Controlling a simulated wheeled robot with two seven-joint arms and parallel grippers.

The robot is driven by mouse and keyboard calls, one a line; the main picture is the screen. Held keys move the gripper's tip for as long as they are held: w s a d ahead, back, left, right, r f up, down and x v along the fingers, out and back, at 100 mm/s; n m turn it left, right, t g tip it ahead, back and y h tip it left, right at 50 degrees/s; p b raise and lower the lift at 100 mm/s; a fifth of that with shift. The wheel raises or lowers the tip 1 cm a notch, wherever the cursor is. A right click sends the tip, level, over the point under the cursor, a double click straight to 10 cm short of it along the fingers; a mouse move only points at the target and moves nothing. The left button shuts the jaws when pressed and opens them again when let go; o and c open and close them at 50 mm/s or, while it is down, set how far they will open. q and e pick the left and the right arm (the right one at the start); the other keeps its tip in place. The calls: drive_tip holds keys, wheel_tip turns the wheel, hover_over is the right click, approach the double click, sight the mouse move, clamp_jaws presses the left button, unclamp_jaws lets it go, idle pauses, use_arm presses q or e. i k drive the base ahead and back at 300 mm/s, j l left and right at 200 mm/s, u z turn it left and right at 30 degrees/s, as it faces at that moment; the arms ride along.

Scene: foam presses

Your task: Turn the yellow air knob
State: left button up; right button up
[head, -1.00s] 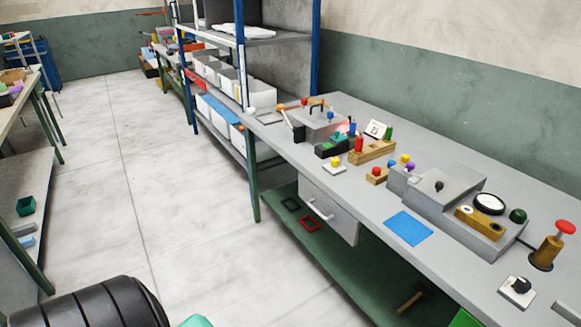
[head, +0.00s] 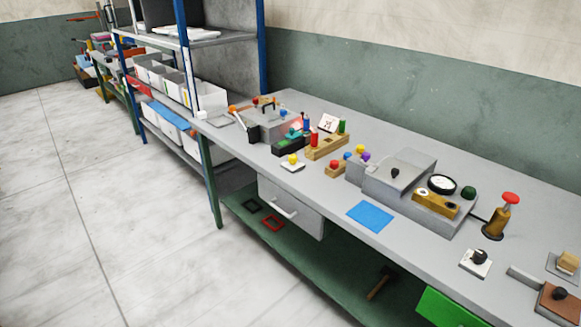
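A yellow knob (head: 292,159) sits on a small white plate (head: 293,167) near the front edge of the grey workbench, left of the middle. A second yellow round knob (head: 361,149) stands further right, beside a purple one (head: 365,157), at the left end of a grey machine. I cannot tell from the picture which of them is the air knob. Neither of my grippers shows in the head view.
The grey bench (head: 325,213) runs along the wall, with a blue mat (head: 370,216) at its front. A red-topped brass post (head: 501,215) and a black knob on a white plate (head: 475,263) stand at right. A green drawer front (head: 454,308) is below. The floor (head: 150,260) at left is clear.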

sight(292, 159)
drive_tip(key=i+j+z, duration=0.2)
drive_tip(key=i+j, duration=0.15)
drive_tip(key=i, duration=0.4)
drive_tip(key=i+j+z, duration=0.15)
drive_tip(key=i+j, duration=0.3)
drive_tip(key=i, duration=0.25)
drive_tip(key=i+j+z, duration=0.2)
drive_tip(key=i+j, duration=0.35)
drive_tip(key=i, duration=0.15)
drive_tip(key=k+j+z, duration=0.15)
drive_tip(key=k+j, duration=0.35)
drive_tip(key=k+j+z, duration=0.2)
drive_tip(key=k+j, duration=0.2)
drive_tip(key=k, duration=0.2)
drive_tip(key=k+j+z, duration=0.15)
drive_tip(key=k+j, duration=0.2)
drive_tip(key=k, duration=0.2)
